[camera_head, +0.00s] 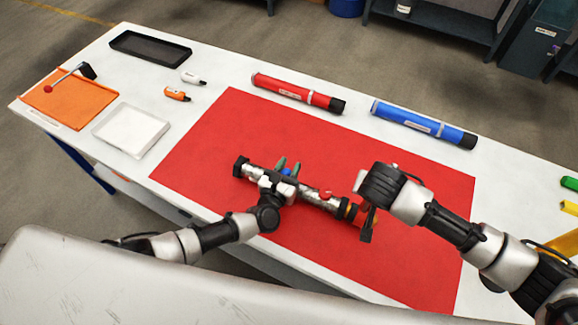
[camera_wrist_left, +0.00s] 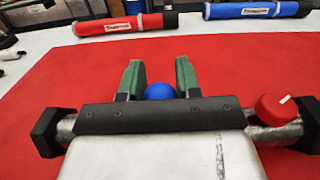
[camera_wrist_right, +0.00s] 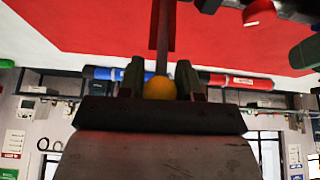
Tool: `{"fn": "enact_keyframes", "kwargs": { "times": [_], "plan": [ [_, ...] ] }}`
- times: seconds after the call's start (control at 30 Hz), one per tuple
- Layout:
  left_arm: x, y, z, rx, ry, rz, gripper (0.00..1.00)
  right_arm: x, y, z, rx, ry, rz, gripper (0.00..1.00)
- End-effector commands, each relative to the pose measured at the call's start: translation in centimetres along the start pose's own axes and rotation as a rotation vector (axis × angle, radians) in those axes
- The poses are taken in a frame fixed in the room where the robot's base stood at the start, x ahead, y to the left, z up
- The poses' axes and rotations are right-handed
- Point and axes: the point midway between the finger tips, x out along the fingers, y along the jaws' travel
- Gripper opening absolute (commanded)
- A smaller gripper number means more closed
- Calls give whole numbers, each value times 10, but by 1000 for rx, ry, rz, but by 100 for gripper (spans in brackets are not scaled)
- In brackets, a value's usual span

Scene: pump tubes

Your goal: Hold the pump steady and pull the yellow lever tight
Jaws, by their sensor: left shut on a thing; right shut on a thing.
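The pump (camera_head: 318,199) is a grey metallic tube with black ends and a red knob (camera_wrist_left: 277,108). It lies slantwise over the red mat (camera_head: 215,135). My left gripper (camera_head: 286,166) is at its left half, shut on a blue rounded part (camera_wrist_left: 160,91) between green fingertips. My right gripper (camera_head: 366,194) is at the pump's right end, where its body covers much of the view. In the right wrist view a rounded yellow end, seemingly the yellow lever (camera_wrist_right: 159,88), sits between its fingertips. A dark reddish bar (camera_wrist_right: 162,28) extends beyond it.
A red tube (camera_head: 297,93) and a blue tube (camera_head: 423,125) lie behind the mat. Two markers (camera_head: 176,94), a black tray (camera_head: 150,47), a white tray (camera_head: 131,130) and an orange board (camera_head: 70,97) are on the left. The mat between pump and tubes is clear.

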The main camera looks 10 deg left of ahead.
Motion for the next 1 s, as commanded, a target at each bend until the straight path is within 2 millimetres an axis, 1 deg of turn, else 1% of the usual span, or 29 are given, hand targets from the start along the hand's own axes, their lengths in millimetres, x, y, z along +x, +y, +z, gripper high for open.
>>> {"fn": "enact_keyframes", "kwargs": {
  "times": [0.3, 0.6, 1.0],
  "plan": [
    [0, 0, -1, 1, 2, 1, 0, -2, 0, -1, 1, 11, -2, 11],
    [-1, 0, -1, 1, 3, 1, 0, -7, 0, 10, -1, 100, 0, 11],
    [-1, 1, -1, 1, 4, 1, 0, -9, -1, 12, 0, 120, -1, 11]
  ]
}}
